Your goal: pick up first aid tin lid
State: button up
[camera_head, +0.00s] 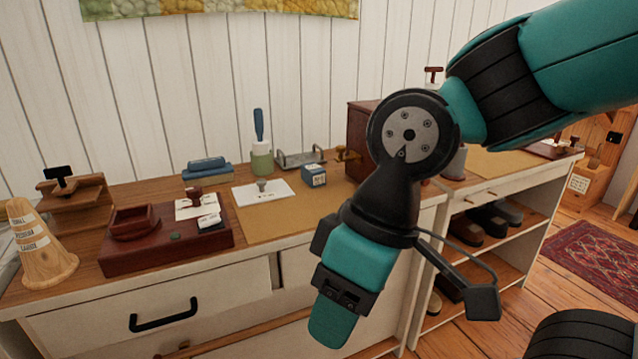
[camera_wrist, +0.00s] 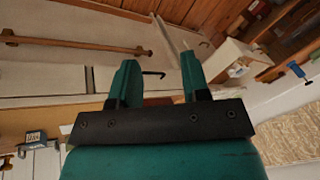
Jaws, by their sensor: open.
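I cannot make out a first aid tin lid or its tin in either view. My gripper (camera_head: 332,325) hangs in front of the desk in the head view, pointing down, and is seen side-on. In the wrist view my gripper (camera_wrist: 158,75) shows two teal fingers standing apart with nothing held between them. Beyond the fingers are pale drawer fronts and a wooden rail (camera_wrist: 70,43). My arm hides part of the desk's right side in the head view.
The wooden desk (camera_head: 262,226) holds a dark red tray stand (camera_head: 160,252), a wooden cone (camera_head: 40,250), a green jar (camera_head: 262,162), a small blue box (camera_head: 314,175) and white papers (camera_head: 262,194). Shoes (camera_head: 466,230) stand on shelves at right. A patterned rug (camera_head: 590,240) lies on the floor.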

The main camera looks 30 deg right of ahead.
aim_at(265, 190)
jog(key=z, duration=0.05)
jog(key=i, duration=1)
